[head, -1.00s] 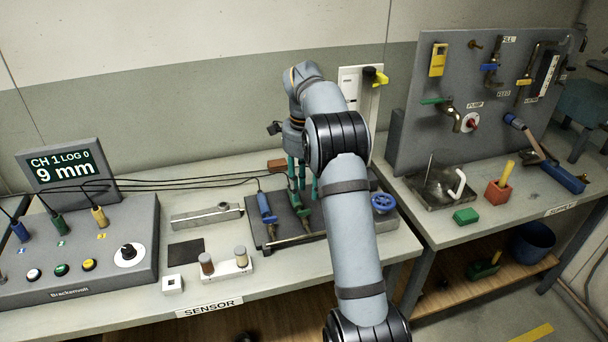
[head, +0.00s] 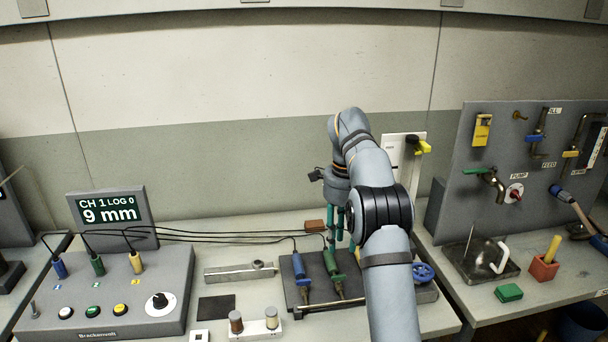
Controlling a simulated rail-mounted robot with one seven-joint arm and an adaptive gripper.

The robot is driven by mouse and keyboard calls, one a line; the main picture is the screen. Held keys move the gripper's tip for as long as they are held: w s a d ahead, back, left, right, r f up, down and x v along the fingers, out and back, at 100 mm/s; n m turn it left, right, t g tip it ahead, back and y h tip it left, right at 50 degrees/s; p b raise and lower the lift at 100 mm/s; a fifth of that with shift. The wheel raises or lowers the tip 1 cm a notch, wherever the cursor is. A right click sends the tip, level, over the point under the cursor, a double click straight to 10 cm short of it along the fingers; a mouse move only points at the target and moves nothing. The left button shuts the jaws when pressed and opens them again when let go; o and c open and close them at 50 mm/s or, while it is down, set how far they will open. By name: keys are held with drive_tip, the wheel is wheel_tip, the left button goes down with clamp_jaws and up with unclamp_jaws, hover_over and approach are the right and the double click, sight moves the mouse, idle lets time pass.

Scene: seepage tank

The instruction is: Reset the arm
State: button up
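My arm (head: 388,270) reaches up from the lower right over the sensor bench and bends down at its far end. My gripper (head: 339,222) points down over the dark grey sensor block, its teal fingers near a green-handled probe (head: 334,262). The arm hides part of the gripper. I cannot tell how far apart the fingertips are or whether they touch the probe.
A blue valve wheel (head: 424,271) is right of the arm. A panel of taps (head: 455,150) stands at right.

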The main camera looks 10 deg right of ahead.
sight(339, 276)
wheel_tip(339, 276, down, 12)
drive_tip(key=shift+r, duration=0.25)
drive_tip(key=shift+r, duration=0.15)
idle(0.3)
